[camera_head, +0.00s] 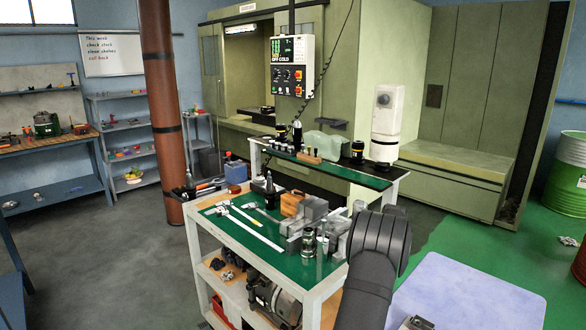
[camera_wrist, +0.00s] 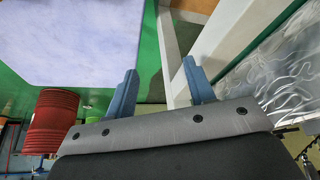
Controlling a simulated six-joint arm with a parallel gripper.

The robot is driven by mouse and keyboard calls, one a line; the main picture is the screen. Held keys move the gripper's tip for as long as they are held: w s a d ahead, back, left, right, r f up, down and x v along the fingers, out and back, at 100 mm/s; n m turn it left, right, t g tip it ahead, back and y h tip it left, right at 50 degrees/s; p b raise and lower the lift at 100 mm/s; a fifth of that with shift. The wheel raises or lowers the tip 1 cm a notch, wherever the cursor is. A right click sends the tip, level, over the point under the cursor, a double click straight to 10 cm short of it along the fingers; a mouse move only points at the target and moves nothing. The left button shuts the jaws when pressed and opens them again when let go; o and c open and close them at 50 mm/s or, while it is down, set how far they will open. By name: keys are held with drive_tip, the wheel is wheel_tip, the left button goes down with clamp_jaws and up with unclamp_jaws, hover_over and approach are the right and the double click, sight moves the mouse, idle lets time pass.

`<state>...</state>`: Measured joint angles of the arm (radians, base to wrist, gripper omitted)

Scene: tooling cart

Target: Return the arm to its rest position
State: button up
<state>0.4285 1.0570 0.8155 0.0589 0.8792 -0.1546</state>
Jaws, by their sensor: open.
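My arm (camera_head: 375,255), dark grey, rises at the front right of the tooling cart (camera_head: 256,244) in the head view. Its upper end overlaps the cart's right edge in the picture. My gripper's fingers cannot be made out there. In the wrist view my gripper (camera_wrist: 161,88) shows two blue fingers spread well apart. Nothing is held between them. Beyond them are green floor and a whitish frame post (camera_wrist: 175,60).
The cart top holds a grey vise (camera_head: 308,212), a steel rule (camera_head: 258,230) and a wooden block (camera_head: 291,204). Behind stands a green-topped bench (camera_head: 345,172). A pale lilac panel (camera_head: 470,295) lies at right, also in the wrist view (camera_wrist: 75,40). A red ribbed object (camera_wrist: 52,120) is left there.

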drive_tip(key=w+a+r+n+y, duration=0.1)
drive_tip(key=w+a+r+n, duration=0.1)
drive_tip(key=a+r, duration=1.4)
drive_tip(key=shift+w+r, duration=0.3)
drive_tip(key=shift+r, duration=0.2)
idle(0.6)
drive_tip(key=s+d+f+m+h, duration=0.1)
drive_tip(key=s+d+f, duration=0.1)
drive_tip(key=d+f, duration=1.2)
drive_tip(key=shift+d+f+m, duration=0.4)
drive_tip(key=shift+f, duration=0.5)
